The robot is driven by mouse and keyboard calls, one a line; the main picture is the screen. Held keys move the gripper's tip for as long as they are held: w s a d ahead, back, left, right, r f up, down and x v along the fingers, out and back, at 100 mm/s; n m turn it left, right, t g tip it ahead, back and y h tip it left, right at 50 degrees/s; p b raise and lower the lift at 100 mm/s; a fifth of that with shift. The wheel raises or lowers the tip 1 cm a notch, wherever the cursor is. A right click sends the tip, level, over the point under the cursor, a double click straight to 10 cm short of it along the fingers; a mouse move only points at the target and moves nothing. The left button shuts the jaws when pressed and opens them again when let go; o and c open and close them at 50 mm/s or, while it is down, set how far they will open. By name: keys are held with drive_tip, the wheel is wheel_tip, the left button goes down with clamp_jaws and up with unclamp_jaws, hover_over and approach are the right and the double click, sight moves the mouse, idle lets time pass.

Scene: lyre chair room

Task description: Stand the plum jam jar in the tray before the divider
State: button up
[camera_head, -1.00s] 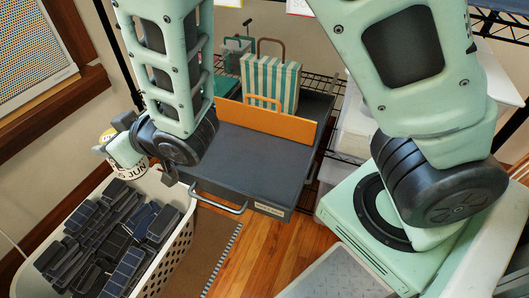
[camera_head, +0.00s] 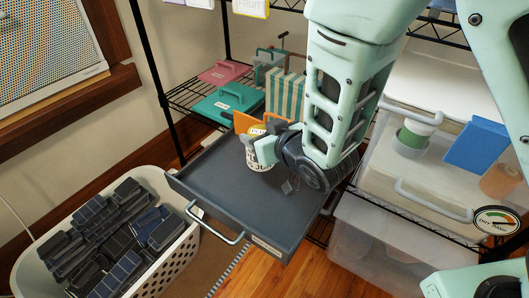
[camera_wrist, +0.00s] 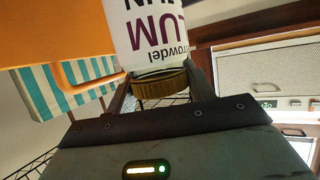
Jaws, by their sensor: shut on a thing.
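The plum jam jar has a white label with dark lettering; it shows in the head view (camera_head: 253,161) and in the wrist view (camera_wrist: 155,35), where its gold lid (camera_wrist: 160,85) is near the fingers. My gripper (camera_head: 264,150) is shut on the jar, also in the wrist view (camera_wrist: 160,82). The jar looks upright and is over the dark grey tray (camera_head: 225,205), in front of the orange divider (camera_head: 243,121). I cannot tell whether its base touches the tray floor. My wrist hides part of the tray's right side and the divider.
A striped teal and cream box (camera_head: 284,95) stands behind the divider. Teal (camera_head: 226,104) and pink (camera_head: 224,72) cases lie on the wire shelf behind. A white basket (camera_head: 185,255) of dark blocks stands left of the tray. The tray's front half is bare.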

drive_tip(key=shift+f+b, duration=0.65)
drive_tip(key=shift+f, duration=1.2)
drive_tip(key=shift+f, duration=0.1)
drive_tip(key=o, duration=1.3)
drive_tip(key=shift+c, duration=0.2)
drive_tip(key=p+v, duration=1.2)
drive_tip(key=p, duration=0.4)
